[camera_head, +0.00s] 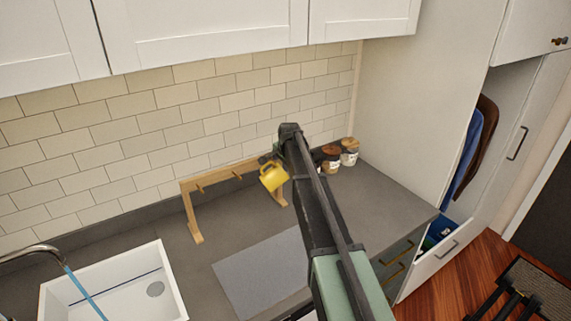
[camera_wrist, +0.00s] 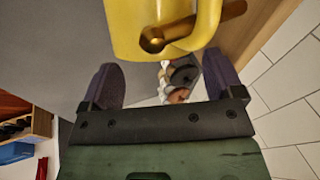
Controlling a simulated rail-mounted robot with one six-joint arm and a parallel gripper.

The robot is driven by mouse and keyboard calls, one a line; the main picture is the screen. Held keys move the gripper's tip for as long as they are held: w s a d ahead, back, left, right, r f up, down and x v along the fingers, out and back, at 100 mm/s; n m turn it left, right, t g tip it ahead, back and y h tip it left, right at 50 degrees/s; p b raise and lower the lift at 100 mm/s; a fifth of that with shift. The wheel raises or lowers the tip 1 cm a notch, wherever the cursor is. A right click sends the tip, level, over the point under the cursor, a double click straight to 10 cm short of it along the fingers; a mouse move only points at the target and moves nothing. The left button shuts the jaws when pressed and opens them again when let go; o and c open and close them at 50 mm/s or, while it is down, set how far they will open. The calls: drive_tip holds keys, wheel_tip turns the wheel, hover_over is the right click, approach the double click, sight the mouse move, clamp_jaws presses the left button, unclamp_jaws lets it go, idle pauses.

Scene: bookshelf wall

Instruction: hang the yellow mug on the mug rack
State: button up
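The yellow mug (camera_head: 272,178) is at the right part of the wooden mug rack (camera_head: 191,214) in the head view, tilted. In the wrist view the mug (camera_wrist: 135,22) fills the top. Its handle loops around a brass-tipped wooden peg (camera_wrist: 232,9), whose round tip shows in front of the mug body. My gripper (camera_wrist: 161,75) is open, with its two dark fingers wide apart. The mug is beyond the fingertips, and nothing is held between them. In the head view my arm hides the fingers and part of the rack's right side.
Jars with brown lids (camera_head: 349,151) stand on the counter right of the rack, close behind my arm. A grey mat (camera_head: 258,272) lies in front of the rack. A white sink (camera_head: 120,290) is at left. Upper cabinets (camera_head: 210,22) hang above. A drawer (camera_head: 437,254) is open at right.

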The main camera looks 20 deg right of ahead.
drive_tip(key=shift+w+r, duration=0.1)
drive_tip(key=shift+w, duration=0.1)
drive_tip(key=shift+r, duration=0.25)
drive_tip(key=p+v, duration=1)
drive_tip(key=shift+s, duration=0.35)
drive_tip(key=shift+a, duration=0.1)
drive_tip(key=s+a+f+n+g+b, duration=0.1)
drive_tip(key=s+a+f+n+b, duration=0.3)
drive_tip(key=s, duration=0.8)
drive_tip(key=s+a+f+n+g+b, duration=0.2)
drive_tip(key=s+a+f+n+b, duration=0.3)
drive_tip(key=s+f+b, duration=0.3)
drive_tip(key=s+a+f+n+g+b, duration=0.1)
drive_tip(key=s+a+f+n+b, duration=0.3)
drive_tip(key=s, duration=1.2)
drive_tip(key=a+f+b, duration=0.2)
drive_tip(key=a+f, duration=0.1)
drive_tip(key=shift+s+n+y, duration=0.2)
drive_tip(key=shift+n+y, duration=0.1)
